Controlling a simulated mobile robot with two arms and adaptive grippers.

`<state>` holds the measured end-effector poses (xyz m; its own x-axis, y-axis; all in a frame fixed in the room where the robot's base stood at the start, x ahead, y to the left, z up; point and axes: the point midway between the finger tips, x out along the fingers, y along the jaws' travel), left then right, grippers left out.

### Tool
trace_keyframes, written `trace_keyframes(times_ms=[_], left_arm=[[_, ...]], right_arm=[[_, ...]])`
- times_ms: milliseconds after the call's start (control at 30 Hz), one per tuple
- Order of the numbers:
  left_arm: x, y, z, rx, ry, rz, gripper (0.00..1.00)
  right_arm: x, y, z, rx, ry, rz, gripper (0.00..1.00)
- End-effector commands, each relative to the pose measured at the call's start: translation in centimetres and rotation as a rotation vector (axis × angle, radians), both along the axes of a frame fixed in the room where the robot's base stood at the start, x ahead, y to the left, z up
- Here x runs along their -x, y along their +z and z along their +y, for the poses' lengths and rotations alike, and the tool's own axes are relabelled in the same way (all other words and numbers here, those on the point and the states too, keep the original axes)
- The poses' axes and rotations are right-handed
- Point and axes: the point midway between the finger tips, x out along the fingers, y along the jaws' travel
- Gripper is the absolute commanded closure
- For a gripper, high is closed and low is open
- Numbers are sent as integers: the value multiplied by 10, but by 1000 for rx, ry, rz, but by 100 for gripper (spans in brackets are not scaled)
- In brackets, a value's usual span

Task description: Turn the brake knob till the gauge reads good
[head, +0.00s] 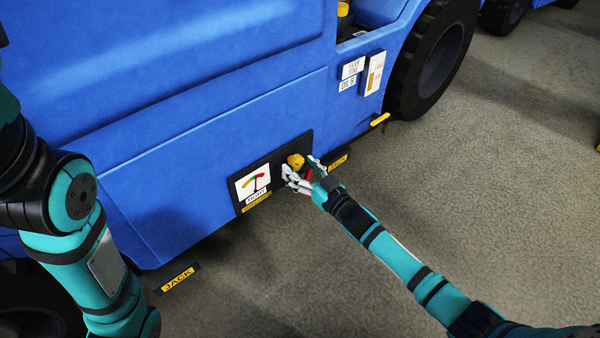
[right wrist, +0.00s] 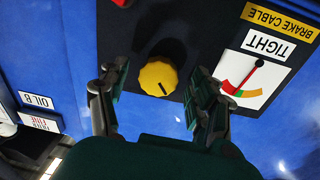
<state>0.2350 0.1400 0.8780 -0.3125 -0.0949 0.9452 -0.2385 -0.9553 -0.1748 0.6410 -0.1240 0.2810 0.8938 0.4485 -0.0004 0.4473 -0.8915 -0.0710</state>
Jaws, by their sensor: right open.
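The yellow brake knob (head: 295,160) sits on a dark panel (head: 275,168) low on the blue vehicle's side. My right gripper (head: 302,170) is at the knob, its fingers open. In the right wrist view the knob (right wrist: 158,77) lies between the two spread fingers (right wrist: 155,84), with dark gaps visible on both sides. The white gauge (head: 246,184) is left of the knob, with a coloured arc and a label reading TIGHT (head: 257,197). It appears upside down in the right wrist view (right wrist: 275,75). My left arm is at the left; its gripper is out of frame.
A yellow BRAKE CABLE label (right wrist: 280,18) borders the gauge. Yellow-and-black JACK tags (head: 178,279) stick out below the vehicle. White labels (head: 352,68) and a big black tyre (head: 437,60) are beyond the panel.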

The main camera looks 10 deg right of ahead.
Motion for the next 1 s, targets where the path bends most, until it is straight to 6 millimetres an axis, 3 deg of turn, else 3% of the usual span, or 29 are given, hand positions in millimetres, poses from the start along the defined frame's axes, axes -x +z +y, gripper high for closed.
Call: trace_keyframes(times_ms=[367,800,1000], left_arm=[[4,1,0,-1,0,-10,100],[3,1,-1,-1,1,-9,100],[3,3,-1,-1,0,-10,100]], right_arm=[[-5,1,3,0,0,0,35],[-5,1,3,0,0,0,91],[-5,1,3,15,0,-9,91]])
